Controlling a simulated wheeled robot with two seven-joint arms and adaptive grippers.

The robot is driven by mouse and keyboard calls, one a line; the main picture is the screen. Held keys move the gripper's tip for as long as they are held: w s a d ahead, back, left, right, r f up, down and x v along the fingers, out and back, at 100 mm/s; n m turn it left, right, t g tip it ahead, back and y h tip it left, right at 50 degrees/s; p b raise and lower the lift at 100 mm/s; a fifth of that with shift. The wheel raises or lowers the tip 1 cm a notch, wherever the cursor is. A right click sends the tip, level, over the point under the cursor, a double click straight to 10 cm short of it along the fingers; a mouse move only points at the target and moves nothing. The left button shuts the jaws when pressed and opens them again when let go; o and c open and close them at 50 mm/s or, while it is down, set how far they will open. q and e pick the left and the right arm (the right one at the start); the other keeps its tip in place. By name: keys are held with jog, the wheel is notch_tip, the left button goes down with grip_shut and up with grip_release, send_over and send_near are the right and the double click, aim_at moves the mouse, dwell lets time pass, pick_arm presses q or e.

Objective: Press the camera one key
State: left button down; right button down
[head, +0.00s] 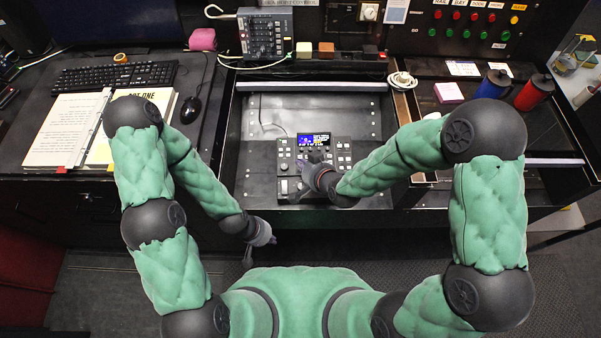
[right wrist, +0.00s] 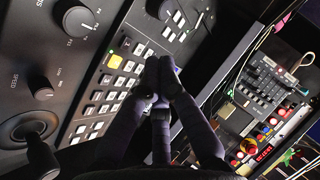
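The control panel (head: 314,158), with a small lit screen (head: 314,139) and rows of keys, sits in the recessed desk bay. In the right wrist view its keypad (right wrist: 103,95) has rows of pale keys and one lit yellow key (right wrist: 115,62). The key labels are too small to read, so I cannot tell which is camera one. My right gripper (head: 308,178) is over the panel's lower right; in the wrist view its fingertips (right wrist: 159,66) meet, empty, beside the keypad. I cannot tell whether they touch it. My left gripper (head: 258,248) hangs empty in front of the desk, away from the panel.
A keyboard (head: 115,77), open binder (head: 72,128) and mouse (head: 191,109) lie on the left desk. A mixer (head: 265,36) stands behind the bay. Blue (head: 492,84) and red (head: 533,92) cylinders stand at right. A joystick (right wrist: 40,152) and knobs show beside the keypad.

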jog(key=shift+w+f+b, duration=0.2)
jog(key=shift+f+b, duration=0.35)
jog(key=shift+f, duration=0.4)
dwell(0.7)
jog(key=shift+f+b, duration=0.4)
jog(key=shift+b, duration=0.05)
jog(key=shift+f+b, duration=0.25)
jog(key=shift+b, duration=0.05)
dwell(0.5)
jog(key=shift+r, duration=0.15)
jog(key=shift+r+p, duration=0.55)
dwell(0.3)
jog(key=r+p, duration=0.2)
jog(key=r, duration=0.1)
jog(key=r+p, duration=0.1)
jog(key=r, duration=0.1)
jog(key=shift+s+p, duration=0.35)
jog(key=shift+s, duration=0.05)
